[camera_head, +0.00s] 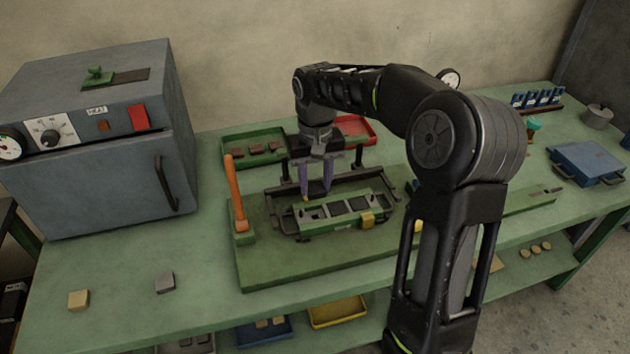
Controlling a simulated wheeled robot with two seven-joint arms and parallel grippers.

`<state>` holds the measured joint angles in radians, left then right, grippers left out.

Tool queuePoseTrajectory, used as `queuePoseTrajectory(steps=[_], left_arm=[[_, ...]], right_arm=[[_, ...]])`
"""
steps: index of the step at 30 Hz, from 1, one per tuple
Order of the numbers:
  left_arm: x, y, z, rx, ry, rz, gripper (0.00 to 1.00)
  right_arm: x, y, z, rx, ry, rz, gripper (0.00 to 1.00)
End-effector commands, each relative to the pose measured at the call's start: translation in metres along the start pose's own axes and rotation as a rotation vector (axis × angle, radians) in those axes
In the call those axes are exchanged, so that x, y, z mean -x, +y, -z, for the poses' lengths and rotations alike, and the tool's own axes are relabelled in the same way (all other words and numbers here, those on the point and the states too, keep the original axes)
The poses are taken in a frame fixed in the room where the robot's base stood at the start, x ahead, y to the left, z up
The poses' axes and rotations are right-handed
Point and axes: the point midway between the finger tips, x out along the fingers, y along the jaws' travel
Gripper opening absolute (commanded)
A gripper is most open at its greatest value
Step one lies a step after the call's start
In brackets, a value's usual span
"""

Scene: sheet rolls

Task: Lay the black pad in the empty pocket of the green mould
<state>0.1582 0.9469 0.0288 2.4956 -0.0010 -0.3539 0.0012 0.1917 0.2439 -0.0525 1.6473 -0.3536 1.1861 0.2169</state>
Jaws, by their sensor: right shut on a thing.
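The green mould (340,225) lies on the green base board at the middle of the bench, with a row of pockets along its top. Dark pads (337,208) show in some pockets; I cannot tell for certain which pocket is empty. My right gripper (316,197) points straight down over the left part of the mould, its two purple fingers shut on the black pad. The pad is small and dark between the fingertips and is hard to make out against the mould. I cannot tell whether it touches the mould. My left gripper is not in view.
An orange lever (236,195) stands left of the mould, and a dark frame surrounds it. A green tray (254,146) with brown pieces and a red tray (356,130) lie behind. A grey oven (100,140) fills the left. The bench's front left holds two small blocks.

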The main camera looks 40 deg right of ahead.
Motion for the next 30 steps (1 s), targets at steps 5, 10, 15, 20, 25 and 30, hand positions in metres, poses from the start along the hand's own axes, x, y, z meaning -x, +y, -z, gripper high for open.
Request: queuePoseTrajectory(steps=[5, 10, 15, 20, 25, 30], left_arm=[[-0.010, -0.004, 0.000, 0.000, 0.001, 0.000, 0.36], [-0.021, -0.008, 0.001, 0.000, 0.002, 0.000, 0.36], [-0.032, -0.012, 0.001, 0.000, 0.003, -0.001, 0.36], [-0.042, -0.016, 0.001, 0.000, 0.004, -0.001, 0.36], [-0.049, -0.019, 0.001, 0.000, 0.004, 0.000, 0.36], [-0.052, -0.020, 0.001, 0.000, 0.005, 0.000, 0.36]], right_arm=[[-0.013, 0.000, 0.000, 0.000, -0.001, 0.000, 0.00], [-0.027, 0.000, 0.000, 0.000, -0.001, 0.000, 0.00], [-0.042, 0.000, 0.000, 0.000, -0.001, 0.000, 0.00], [-0.056, 0.000, 0.000, 0.000, 0.000, 0.001, 0.00], [-0.067, 0.000, 0.000, 0.000, 0.000, 0.000, 0.00], [-0.074, 0.000, 0.000, 0.000, -0.001, 0.000, 0.00]])
